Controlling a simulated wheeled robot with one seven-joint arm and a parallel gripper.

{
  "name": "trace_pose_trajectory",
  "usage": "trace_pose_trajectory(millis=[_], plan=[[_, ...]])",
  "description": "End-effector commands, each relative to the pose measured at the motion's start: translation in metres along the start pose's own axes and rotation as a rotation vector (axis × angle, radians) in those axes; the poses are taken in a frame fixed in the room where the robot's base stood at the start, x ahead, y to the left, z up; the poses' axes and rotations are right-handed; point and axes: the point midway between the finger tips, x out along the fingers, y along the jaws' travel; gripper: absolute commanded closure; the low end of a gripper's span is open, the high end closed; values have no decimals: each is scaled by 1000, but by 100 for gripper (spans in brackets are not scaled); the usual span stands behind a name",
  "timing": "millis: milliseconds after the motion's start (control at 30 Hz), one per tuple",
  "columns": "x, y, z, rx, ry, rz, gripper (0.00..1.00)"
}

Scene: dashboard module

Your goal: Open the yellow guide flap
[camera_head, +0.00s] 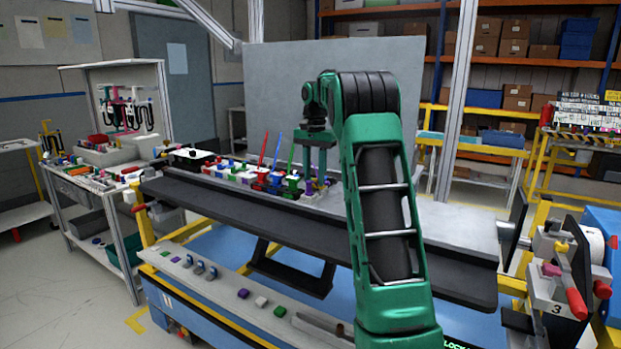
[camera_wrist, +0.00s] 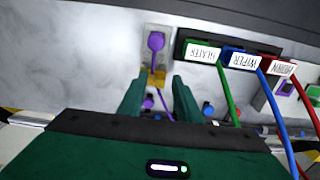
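In the wrist view, a small yellow piece (camera_wrist: 156,79), which looks like the guide flap, sits at the lower end of a pale mount below a purple plug (camera_wrist: 156,42). A thin purple cable (camera_wrist: 163,105) shows below it. My gripper (camera_wrist: 160,77) is open, with one green finger to the left of the yellow piece and one to the right. I cannot tell whether the fingers touch it. In the head view my gripper (camera_head: 314,160) points down over the dashboard's connector row; the flap cannot be made out there.
Right of the gripper in the wrist view are plugs labelled HEATER (camera_wrist: 203,52), WIPER (camera_wrist: 245,60) and HORN (camera_wrist: 283,68), with green, blue and red cables running down. In the head view a long dark dashboard beam (camera_head: 225,205) lies in front of the connectors.

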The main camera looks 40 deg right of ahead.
Motion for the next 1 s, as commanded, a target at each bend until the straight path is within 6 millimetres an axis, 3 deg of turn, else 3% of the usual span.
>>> trace_pose_trajectory(millis=[133,267,300,400,667,1000], plan=[[0,0,0,0,0,0,69],[0,0,0,0,0,0,97],[0,0,0,0,0,0,100],[-1,-2,7,0,0,0,100],[-2,3,-1,2,1,-27,100],[-8,13,-4,10,5,-189,100]])
